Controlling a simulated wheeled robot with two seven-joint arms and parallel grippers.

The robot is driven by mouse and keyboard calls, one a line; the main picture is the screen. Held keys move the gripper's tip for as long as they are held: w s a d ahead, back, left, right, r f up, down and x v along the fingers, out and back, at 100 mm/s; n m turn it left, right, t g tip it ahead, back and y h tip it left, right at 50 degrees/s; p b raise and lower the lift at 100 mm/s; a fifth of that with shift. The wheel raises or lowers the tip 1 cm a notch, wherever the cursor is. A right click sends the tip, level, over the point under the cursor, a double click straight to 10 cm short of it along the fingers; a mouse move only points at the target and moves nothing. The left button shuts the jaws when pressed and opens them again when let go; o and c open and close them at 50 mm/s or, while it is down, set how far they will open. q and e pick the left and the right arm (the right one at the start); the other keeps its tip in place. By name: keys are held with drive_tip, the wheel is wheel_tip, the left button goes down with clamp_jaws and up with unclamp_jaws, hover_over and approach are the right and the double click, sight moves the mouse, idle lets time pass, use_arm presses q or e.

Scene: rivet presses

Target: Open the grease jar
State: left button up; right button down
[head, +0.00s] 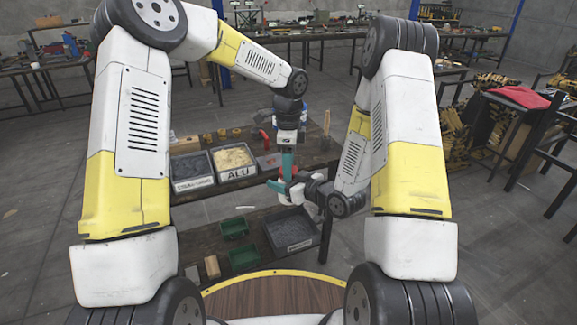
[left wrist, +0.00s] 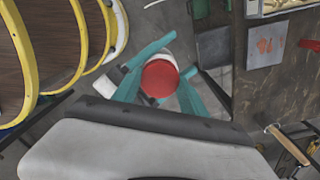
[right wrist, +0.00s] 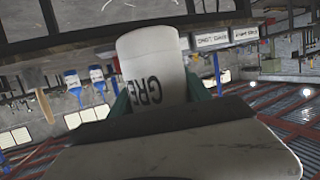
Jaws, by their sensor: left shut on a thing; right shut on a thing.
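The white grease jar (right wrist: 152,62), marked with black letters starting "GRE", sits between the teal fingers of my right gripper (head: 284,187), which is shut on it. Its red lid (left wrist: 160,79) shows from above in the left wrist view, with some of the white jar beside it. My left gripper (head: 287,168) points down over the jar, shut on the lid with a teal finger on each side. The lid appears to be on the jar; the seam between them is hidden. The jar is held in the air in front of the workbench and is mostly hidden in the head view.
The workbench (head: 205,205) behind carries a grey-filled bin (head: 193,183), a bin labelled ALU (head: 232,174) and a red item (head: 265,136). Green trays (head: 233,228) and a dark bin (head: 288,246) sit lower and nearer. My arms fill both sides.

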use_arm(q)
drive_tip(key=o, duration=1.6)
drive_tip(key=shift+c, duration=0.2)
drive_tip(key=shift+r, duration=0.1)
